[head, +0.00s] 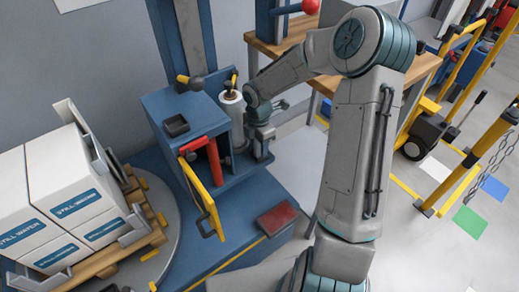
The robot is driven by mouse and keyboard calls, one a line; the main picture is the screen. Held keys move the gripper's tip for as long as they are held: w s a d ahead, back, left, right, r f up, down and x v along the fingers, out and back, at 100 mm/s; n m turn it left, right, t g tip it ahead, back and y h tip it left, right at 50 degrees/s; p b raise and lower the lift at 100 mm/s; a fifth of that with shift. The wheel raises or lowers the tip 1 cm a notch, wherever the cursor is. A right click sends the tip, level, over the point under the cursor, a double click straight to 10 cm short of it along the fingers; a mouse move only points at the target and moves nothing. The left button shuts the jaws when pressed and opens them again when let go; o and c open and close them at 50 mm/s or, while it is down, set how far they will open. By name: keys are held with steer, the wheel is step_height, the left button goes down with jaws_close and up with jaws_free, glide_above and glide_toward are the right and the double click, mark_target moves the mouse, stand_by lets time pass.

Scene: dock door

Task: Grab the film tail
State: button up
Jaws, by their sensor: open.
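A pale upright roll (232,112), which looks like the film roll, stands on the right side of the blue machine housing (170,108). No loose film tail can be made out; it may be too thin to see or hidden. My gripper (262,152) points down just to the right of the roll, low beside the blue housing. It is open, and I see nothing between its fingers. Whether it touches the roll or the housing cannot be told at this size.
White cartons (60,180) marked "STILL WATER" stand on a wooden pallet (120,250) on the round turntable at left. A yellow frame (202,195) and red bar (205,147) project from the housing.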

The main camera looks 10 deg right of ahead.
steer(key=shift+r, duration=0.1)
jaws_close()
steer(key=shift+r, duration=0.1)
